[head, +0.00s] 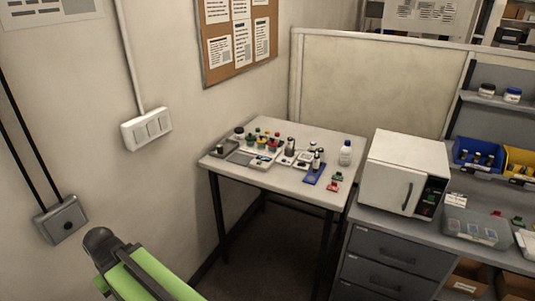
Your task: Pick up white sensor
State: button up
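Several small items crowd the light-topped table (325,196) in the middle of the head view. Among them are small white blocks, one near the front edge (261,161) and one farther right (304,158). They are too small to tell which is the white sensor. My green and black arm part shows at the lower left, well apart from the table. My gripper's fingertips are not visible.
A white bottle (345,153) stands at the table's right. A blue holder (314,174) and small red and green pieces (335,182) lie near it. A white microwave-like box (402,172) stands on the drawer bench to the right. Walls border the table's left and back.

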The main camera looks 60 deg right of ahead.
aim_at(289, 142)
jog(key=u, duration=0.55)
jog(key=k, duration=1.15)
jog(key=z, duration=0.6)
jog(key=i, duration=1.55)
jog(key=z, duration=0.65)
jog(key=i, duration=0.9)
jog(key=z, duration=0.2)
